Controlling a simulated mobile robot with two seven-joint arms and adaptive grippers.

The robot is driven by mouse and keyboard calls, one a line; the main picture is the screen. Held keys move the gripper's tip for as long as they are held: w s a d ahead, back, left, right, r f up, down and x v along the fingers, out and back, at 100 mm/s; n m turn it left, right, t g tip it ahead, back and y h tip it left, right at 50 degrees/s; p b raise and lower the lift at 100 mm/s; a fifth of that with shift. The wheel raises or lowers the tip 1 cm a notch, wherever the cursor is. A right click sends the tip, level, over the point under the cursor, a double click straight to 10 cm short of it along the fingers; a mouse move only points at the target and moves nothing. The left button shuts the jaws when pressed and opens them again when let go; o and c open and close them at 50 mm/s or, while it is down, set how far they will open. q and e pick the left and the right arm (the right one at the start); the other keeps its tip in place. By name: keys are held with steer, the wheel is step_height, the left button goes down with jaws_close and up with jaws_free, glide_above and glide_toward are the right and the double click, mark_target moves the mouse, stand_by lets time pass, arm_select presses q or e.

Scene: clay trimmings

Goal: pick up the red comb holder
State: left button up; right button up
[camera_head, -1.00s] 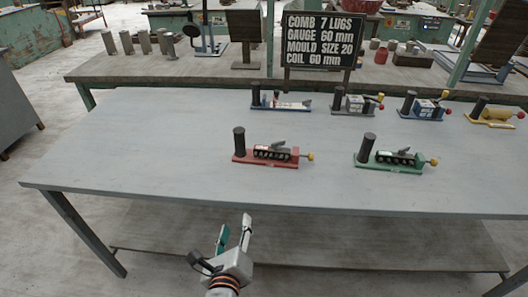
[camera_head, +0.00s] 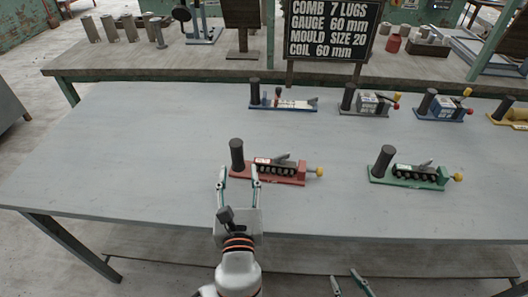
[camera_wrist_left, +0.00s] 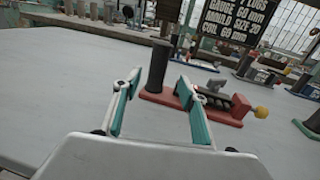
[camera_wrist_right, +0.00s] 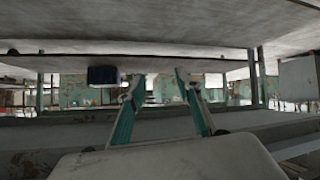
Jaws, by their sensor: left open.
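The red comb holder (camera_head: 285,180) lies near the front of the grey table, with a black upright post (camera_head: 237,154) at its left end and a yellow knob at its right end. My left gripper (camera_head: 239,172) is open and empty, just in front of that post. In the left wrist view the holder (camera_wrist_left: 160,97) shows beyond the fingers (camera_wrist_left: 158,84), with its post appearing between them; I see no contact. My right gripper (camera_head: 350,278) is low in front of the table edge. In the right wrist view its fingers (camera_wrist_right: 157,80) are apart with nothing held.
A green comb holder (camera_head: 405,183) stands to the right. Blue (camera_head: 283,107), grey (camera_head: 365,112), another blue (camera_head: 440,114) and yellow (camera_head: 510,124) holders line the back. A black sign (camera_head: 328,28) stands behind. The table's left side is clear.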

mark_target(237, 158)
arm_select(q)
steer(key=shift+w, duration=0.2)
steer(key=shift+w+a+r, duration=0.15)
steer(key=shift+w+a, duration=0.05)
steer(key=shift+w, duration=0.85)
steer(key=shift+w+a, duration=0.1)
steer(key=shift+w, duration=0.25)
steer(key=w, duration=0.3)
steer(key=shift+w+a+r, duration=0.1)
steer(key=shift+w+a, duration=0.1)
steer(key=shift+a, duration=0.15)
steer(key=shift+w, duration=0.35)
arm_select(e)
steer(key=shift+s+f, duration=0.25)
steer(key=shift+s, duration=0.1)
arm_select(q)
steer(key=c, duration=1.1)
steer(key=shift+w+r, duration=0.1)
jaws_close()
arm_select(e)
steer(key=shift+f, duration=0.1)
